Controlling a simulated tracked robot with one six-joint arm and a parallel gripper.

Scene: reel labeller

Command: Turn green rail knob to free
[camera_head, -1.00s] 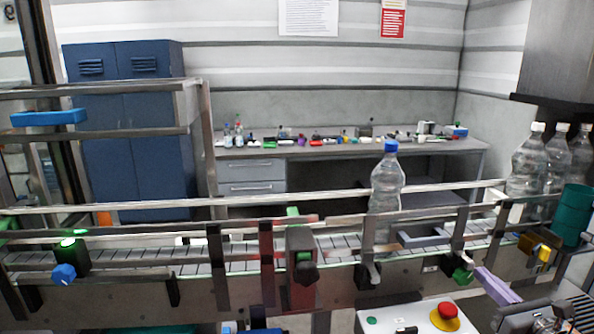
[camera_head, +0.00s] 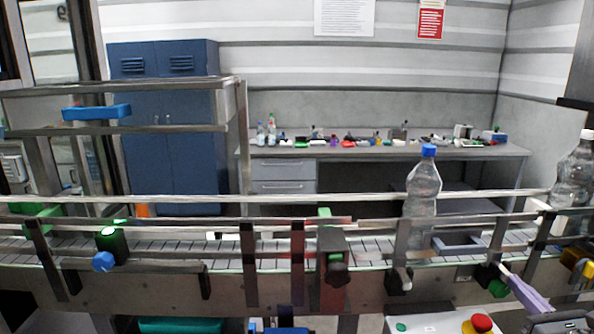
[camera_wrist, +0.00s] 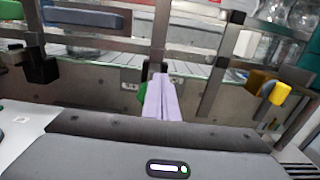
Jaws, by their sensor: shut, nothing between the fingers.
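The green rail knob (camera_head: 498,287) sits on a black clamp at the front of the conveyor, at the right in the head view. In the wrist view only a green edge of the knob (camera_wrist: 142,94) shows, left of my fingers; the rest is hidden behind them. My gripper (camera_head: 504,270) has lilac fingers that are shut with nothing between them. Its fingertips (camera_wrist: 158,78) are right at the knob and its clamp; I cannot tell whether they touch. The knob's turned position cannot be read.
A blue knob (camera_head: 103,261) is at the left and a yellow knob (camera_wrist: 279,93) at the right of the rail. Metal rail posts stand close around the gripper. A blue-capped bottle (camera_head: 423,190) stands on the conveyor. A red stop button (camera_head: 480,323) is below.

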